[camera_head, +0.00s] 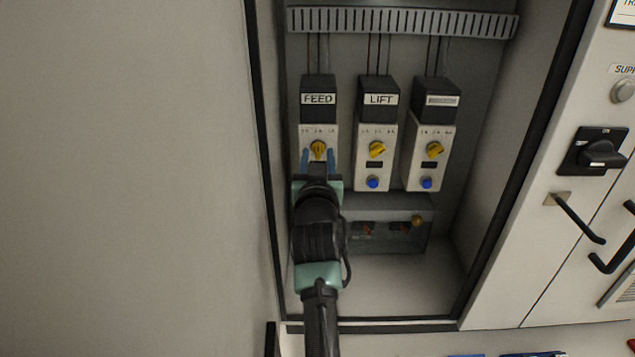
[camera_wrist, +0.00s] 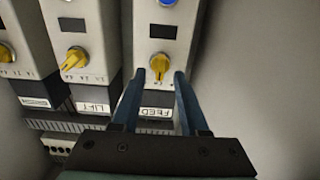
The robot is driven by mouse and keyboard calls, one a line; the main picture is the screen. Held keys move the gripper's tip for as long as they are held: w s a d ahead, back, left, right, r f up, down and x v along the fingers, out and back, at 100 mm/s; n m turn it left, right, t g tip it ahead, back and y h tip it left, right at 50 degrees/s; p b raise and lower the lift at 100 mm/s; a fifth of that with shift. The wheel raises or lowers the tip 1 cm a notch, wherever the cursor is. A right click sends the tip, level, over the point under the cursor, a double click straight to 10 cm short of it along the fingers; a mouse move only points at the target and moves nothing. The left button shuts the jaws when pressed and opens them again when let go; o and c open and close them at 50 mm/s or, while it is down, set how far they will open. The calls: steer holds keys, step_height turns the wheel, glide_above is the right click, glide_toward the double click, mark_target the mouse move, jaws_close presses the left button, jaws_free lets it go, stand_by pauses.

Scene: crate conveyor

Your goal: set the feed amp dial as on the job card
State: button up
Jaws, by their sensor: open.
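The feed unit (camera_head: 318,100) is the leftmost of three units in the open cabinet, with a label reading FEED. Its yellow dial (camera_head: 318,149) sits on the white front face under small scale marks too small to read. My gripper (camera_head: 318,161) is at this dial with its blue fingers apart, one on each side just below it. In the wrist view, which is upside down, the feed dial (camera_wrist: 160,63) lies just beyond and between the open fingertips (camera_wrist: 160,76). I cannot tell whether they touch it. The blue button of the feed unit (camera_wrist: 167,2) shows at the top edge. No job card is readable.
The lift unit (camera_head: 378,100) and a third unit (camera_head: 437,100) stand to the right, each with a yellow dial and a blue button. A slotted duct (camera_head: 400,21) runs above. The cabinet's left edge (camera_head: 262,150) is close to my arm. A black rotary switch (camera_head: 600,153) is on the right panel.

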steer(key=s+b, duration=0.1)
steer(key=s, duration=1)
steer(key=shift+s+b, duration=0.3)
steer(key=shift+s, duration=0.05)
